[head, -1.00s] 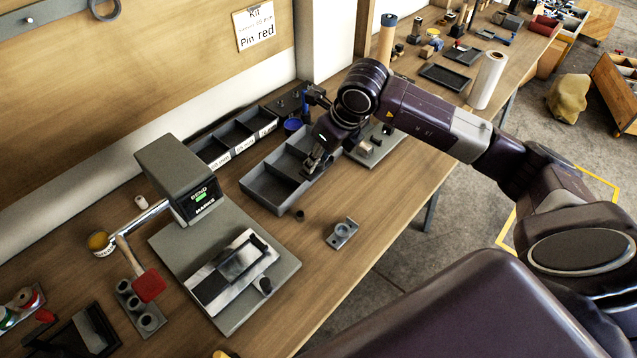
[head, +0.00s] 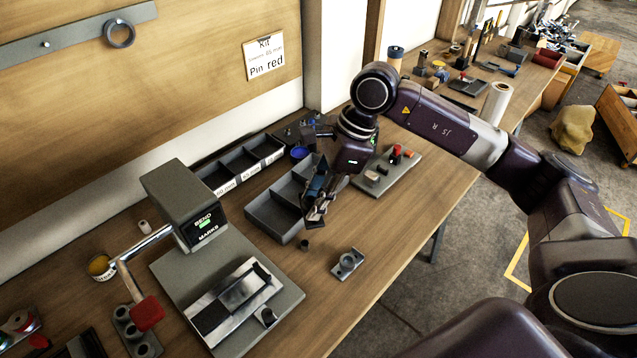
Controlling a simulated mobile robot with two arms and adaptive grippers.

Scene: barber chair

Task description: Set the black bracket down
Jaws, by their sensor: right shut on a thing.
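My right gripper (head: 318,212) is at the right end of the grey divided tray (head: 272,226), over or just inside its right compartment; I cannot tell its exact height. It points down and is shut on a small dark piece, taken to be the black bracket. The fingers hide most of that piece, so its shape and tilt do not show clearly. My left gripper is not in view.
A grey bending machine (head: 185,205) stands left of the tray. A small grey block with a ring (head: 347,263) lies near the table's front edge. A grey board (head: 402,172) with small parts sits to the right. Bare wood (head: 415,220) is free at the front right.

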